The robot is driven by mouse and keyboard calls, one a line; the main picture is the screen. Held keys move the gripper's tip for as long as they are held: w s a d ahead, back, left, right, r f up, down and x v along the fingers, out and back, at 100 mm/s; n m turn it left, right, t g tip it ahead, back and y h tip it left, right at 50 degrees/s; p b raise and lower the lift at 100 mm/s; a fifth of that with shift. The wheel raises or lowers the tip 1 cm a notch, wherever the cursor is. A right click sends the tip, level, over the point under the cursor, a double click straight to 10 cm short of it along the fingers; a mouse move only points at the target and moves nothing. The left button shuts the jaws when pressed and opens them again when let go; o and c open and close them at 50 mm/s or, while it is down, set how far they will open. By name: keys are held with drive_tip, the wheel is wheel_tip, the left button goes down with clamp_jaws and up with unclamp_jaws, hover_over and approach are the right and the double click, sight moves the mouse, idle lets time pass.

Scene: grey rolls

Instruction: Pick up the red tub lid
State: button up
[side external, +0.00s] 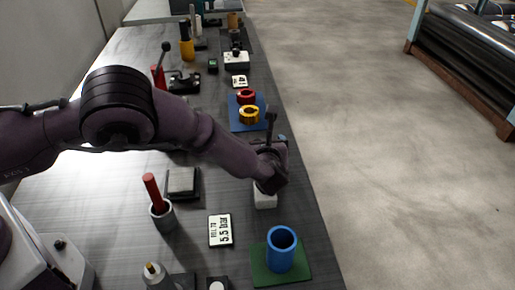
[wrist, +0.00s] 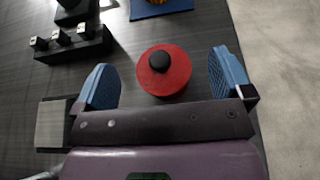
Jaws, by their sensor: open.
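The red tub lid (wrist: 176,78) is round with a black knob on top, in the middle of the wrist view. My gripper (wrist: 164,68) is open, with one blue-padded finger on each side of the lid and a visible gap on both sides. In the side view my gripper (side external: 270,178) is right above a pale, whitish tub (side external: 265,200) near the table's right edge. My gripper hides the lid in that view.
A blue cylinder (side external: 282,250) stands on a green mat (side external: 300,275) in front. A blue mat (side external: 236,125) with red and yellow rings lies behind. A sign (side external: 220,231), a grey pad (side external: 181,181) and a cup with a red rod (side external: 162,216) are left. Floor lies right.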

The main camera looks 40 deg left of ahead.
drive_tip(key=shift+x, duration=1.55)
drive_tip(key=c, duration=1)
